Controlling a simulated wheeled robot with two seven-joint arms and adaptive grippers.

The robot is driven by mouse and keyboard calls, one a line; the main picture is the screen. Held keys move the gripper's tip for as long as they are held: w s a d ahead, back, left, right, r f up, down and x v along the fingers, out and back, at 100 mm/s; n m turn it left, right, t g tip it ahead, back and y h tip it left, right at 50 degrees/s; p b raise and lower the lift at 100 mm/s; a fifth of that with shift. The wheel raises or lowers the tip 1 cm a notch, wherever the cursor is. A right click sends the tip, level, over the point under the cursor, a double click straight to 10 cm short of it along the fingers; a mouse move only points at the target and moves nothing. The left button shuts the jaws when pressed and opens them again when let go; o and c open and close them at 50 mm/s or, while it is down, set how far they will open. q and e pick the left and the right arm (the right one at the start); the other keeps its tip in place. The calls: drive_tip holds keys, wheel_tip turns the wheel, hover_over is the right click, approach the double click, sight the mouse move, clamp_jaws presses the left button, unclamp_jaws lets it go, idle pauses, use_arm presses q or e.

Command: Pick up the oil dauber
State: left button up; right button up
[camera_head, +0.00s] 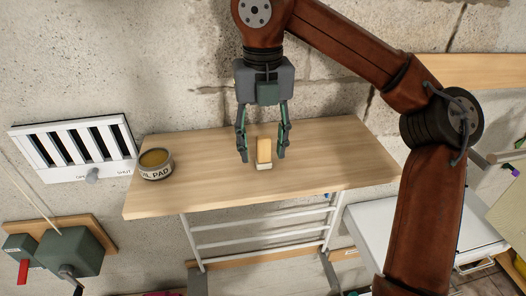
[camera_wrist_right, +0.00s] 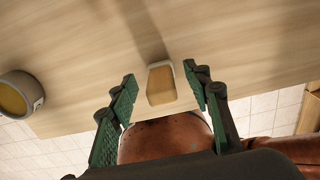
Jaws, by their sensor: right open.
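The oil dauber (camera_head: 264,153) is a small upright block with an orange-tan upper part and a pale lower end, standing on the wooden shelf (camera_head: 330,150). My right gripper (camera_head: 263,157) hangs above the shelf with its fingers pointing down, open, one on each side of the dauber. In the right wrist view the dauber (camera_wrist_right: 160,84) lies between the two green fingertips (camera_wrist_right: 162,84), with a visible gap on both sides. My left gripper is not in view.
A round tin labelled as an oil pad (camera_head: 155,164) stands at the shelf's left end; it also shows in the wrist view (camera_wrist_right: 20,95). A white slotted vent panel (camera_head: 77,147) with a knob is on the wall at left. The shelf around the dauber is clear.

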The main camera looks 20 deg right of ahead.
drive_tip(key=shift+w+d+f, duration=0.1)
drive_tip(key=shift+w+f, duration=0.05)
drive_tip(key=shift+f, duration=0.75)
drive_tip(key=shift+s, duration=0.4)
drive_tip(key=shift+w, duration=0.25)
drive_tip(key=c, duration=0.5)
drive_tip(key=shift+s, duration=0.15)
drive_tip(key=c, duration=0.4)
clamp_jaws()
drive_tip(key=shift+r, duration=0.15)
